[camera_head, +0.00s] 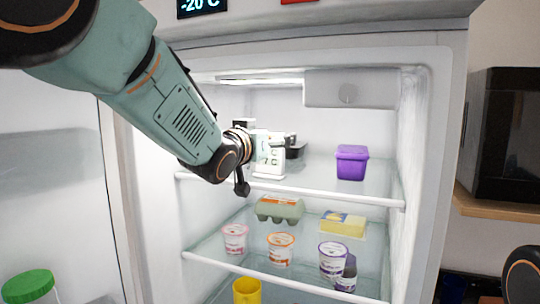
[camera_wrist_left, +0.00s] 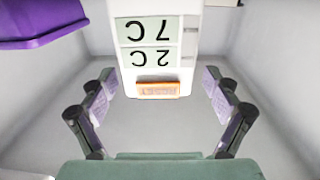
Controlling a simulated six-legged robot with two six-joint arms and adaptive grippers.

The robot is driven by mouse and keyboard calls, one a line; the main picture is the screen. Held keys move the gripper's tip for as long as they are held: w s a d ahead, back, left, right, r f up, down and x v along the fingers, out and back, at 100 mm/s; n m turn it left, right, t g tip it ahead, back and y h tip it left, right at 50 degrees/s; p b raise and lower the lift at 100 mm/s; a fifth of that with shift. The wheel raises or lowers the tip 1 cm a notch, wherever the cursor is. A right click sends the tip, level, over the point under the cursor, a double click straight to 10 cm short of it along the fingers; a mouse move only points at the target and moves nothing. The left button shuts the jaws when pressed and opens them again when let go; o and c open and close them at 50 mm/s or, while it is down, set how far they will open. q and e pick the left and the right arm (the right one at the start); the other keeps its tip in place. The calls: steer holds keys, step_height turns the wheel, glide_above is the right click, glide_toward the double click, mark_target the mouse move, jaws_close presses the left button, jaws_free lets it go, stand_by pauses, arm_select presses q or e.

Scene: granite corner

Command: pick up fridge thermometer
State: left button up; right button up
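The fridge thermometer (camera_head: 270,158) is a white upright box on the upper glass shelf, partly hidden behind my left gripper (camera_head: 262,143) in the head view. In the left wrist view the thermometer (camera_wrist_left: 155,60) appears upside down, with two grey readouts, 7 C and 2 C, and an orange reset button. My right gripper is not in view.
The lower shelf holds an egg carton (camera_head: 279,209), a butter pack (camera_head: 342,223) and several yogurt cups (camera_head: 280,248). The shelf's white front rail (camera_head: 330,194) runs below.

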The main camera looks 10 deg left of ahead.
arm_select(q)
steer(key=shift+w+d+f, duration=0.1)
steer(key=shift+w+d, duration=0.1)
steer(key=c, duration=0.6)
steer(key=shift+s+a, duration=0.15)
steer(key=shift+a, duration=0.05)
steer(key=c, duration=0.6)
steer(key=shift+d, duration=0.1)
steer(key=shift+c, duration=0.2)
